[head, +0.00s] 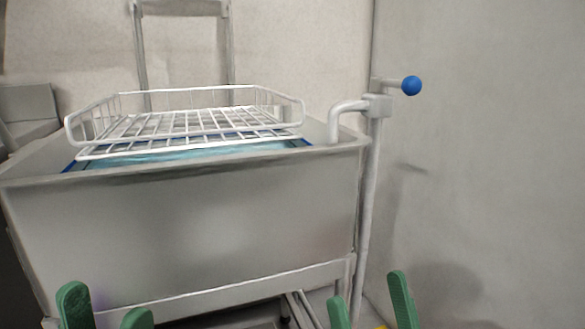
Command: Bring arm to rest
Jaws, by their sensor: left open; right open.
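My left gripper (106,312) shows at the bottom left, with its two green fingertips apart and nothing between them. My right gripper (370,306) shows at the bottom, right of the middle, with its green fingertips apart and no object held between them. Both are in front of and below the grey sink basin (190,235), apart from each other. The arms behind the fingers are out of view below the picture's edge.
A white wire basket (180,150) rests on top of the basin, above a blue surface (195,151). A pipe with a blue knob (411,85) stands at the basin's right. A grey wall (490,150) closes the right side. A small yellow patch lies near my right gripper.

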